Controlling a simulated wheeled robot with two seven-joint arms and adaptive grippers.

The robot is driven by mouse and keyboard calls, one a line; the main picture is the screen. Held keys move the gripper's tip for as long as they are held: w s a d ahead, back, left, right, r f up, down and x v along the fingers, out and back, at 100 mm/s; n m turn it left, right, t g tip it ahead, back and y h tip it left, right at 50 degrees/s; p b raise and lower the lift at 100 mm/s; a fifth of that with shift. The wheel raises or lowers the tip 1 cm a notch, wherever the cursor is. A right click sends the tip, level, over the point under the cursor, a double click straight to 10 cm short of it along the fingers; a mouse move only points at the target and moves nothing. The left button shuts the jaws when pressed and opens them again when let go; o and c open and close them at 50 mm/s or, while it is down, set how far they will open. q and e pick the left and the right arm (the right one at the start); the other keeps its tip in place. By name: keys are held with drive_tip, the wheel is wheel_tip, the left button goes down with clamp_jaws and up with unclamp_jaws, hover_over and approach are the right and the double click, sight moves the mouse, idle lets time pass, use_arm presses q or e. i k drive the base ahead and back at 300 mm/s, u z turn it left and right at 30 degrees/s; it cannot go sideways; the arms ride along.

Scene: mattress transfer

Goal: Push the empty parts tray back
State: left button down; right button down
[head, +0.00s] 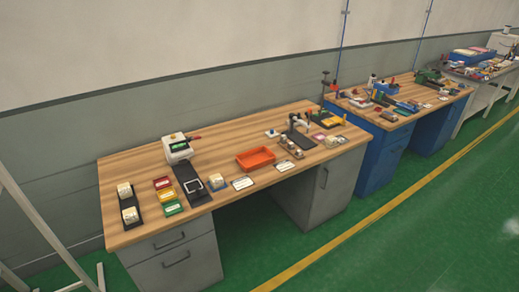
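An orange rectangular tray (255,158) lies on the near wooden workbench (230,137), around the middle of its top. It looks empty. White cards lie on its near side, between it and the bench's front edge. Neither of my grippers shows in the head view.
A white device (177,148) with a black mat (192,184) stands left of the tray. Small red, yellow and green boxes (167,195) lie further left. A dark stand (299,138) and small parts are to the right. Bare wood lies behind the tray. A blue workbench (378,152) stands beyond.

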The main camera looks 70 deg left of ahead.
sight(250, 161)
drive_tip(key=u, duration=0.55)
drive_tip(key=i, duration=0.9)
drive_tip(key=u, duration=0.9)
